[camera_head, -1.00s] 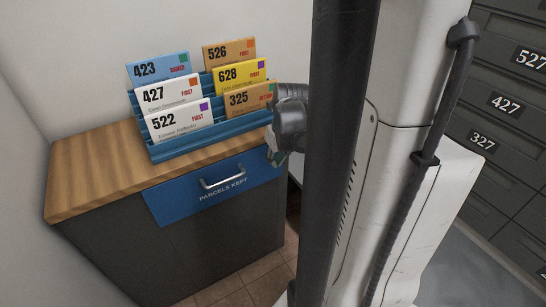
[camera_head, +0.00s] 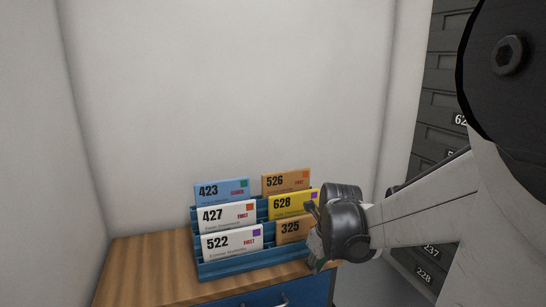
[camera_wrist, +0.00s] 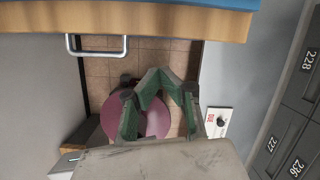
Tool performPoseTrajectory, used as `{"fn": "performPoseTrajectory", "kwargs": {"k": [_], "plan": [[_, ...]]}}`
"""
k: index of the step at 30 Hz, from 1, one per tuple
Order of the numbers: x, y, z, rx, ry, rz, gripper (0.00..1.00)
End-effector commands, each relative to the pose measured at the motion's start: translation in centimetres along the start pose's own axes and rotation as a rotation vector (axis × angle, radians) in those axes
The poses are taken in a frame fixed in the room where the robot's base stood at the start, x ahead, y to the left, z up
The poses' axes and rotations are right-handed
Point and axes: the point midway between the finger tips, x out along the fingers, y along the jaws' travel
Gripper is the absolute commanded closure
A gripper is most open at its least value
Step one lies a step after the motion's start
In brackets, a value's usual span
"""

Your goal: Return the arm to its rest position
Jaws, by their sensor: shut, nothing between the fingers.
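My gripper (camera_head: 316,243) is at the end of my arm, just right of the blue letter rack (camera_head: 237,268) on the wooden counter. In the head view it partly covers the right end of the rack and the 325 envelope (camera_head: 290,229); whether it touches them I cannot tell. In the wrist view the green fingers of my gripper (camera_wrist: 165,84) are shut with nothing between them. Beyond them is the tiled floor with a round purple object (camera_wrist: 152,118).
The rack holds several numbered envelopes, among them the white 522 (camera_head: 231,243) and yellow 628 (camera_head: 293,203). The counter (camera_head: 140,265) has a drawer handle (camera_wrist: 97,47) at its front. Dark mailboxes (camera_head: 440,130) stand at the right. Bare wall is behind the rack.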

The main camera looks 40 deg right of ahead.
Motion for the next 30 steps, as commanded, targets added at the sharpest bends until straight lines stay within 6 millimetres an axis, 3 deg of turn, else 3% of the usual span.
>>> {"fn": "performPoseTrajectory", "kwargs": {"k": [1,6,8,21,30], "plan": [[-2.1,1.7,1.1,-0.112,-0.020,0.002,1.00],[-7.6,6.2,6.8,-0.582,-0.108,-0.015,1.00],[-9.0,7.8,7.8,-0.745,-0.132,-0.028,1.00],[-14.0,17.8,4.7,-1.906,-0.188,-0.193,1.00],[-16.5,23.1,1.4,-2.675,-0.189,-0.382,1.00]]}}
